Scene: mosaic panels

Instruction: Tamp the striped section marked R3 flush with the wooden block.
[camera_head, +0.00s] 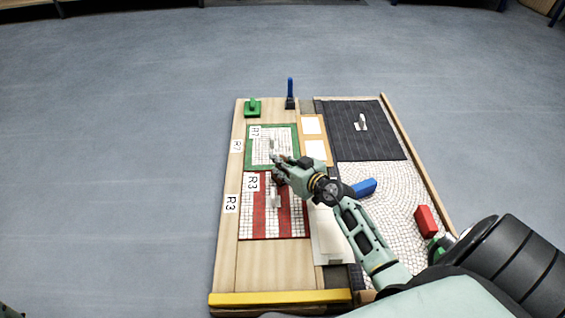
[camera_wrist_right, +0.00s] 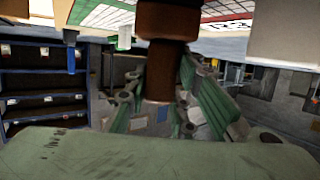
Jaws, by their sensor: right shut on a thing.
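The striped section R3 (camera_head: 258,215) is a red and white tiled panel on the left part of the board, with an R3 label at its top left corner. My right gripper (camera_head: 277,169) is over its upper edge, near the border with the green-framed section. In the right wrist view the gripper (camera_wrist_right: 160,95) is shut on a brown cylindrical piece (camera_wrist_right: 168,22), which looks like the handle of the wooden block.
The green-framed R7 section (camera_head: 255,150) lies just beyond R3. A blue block (camera_head: 364,187) and a red block (camera_head: 425,220) lie at right. A yellow bar (camera_head: 280,298) edges the board's front.

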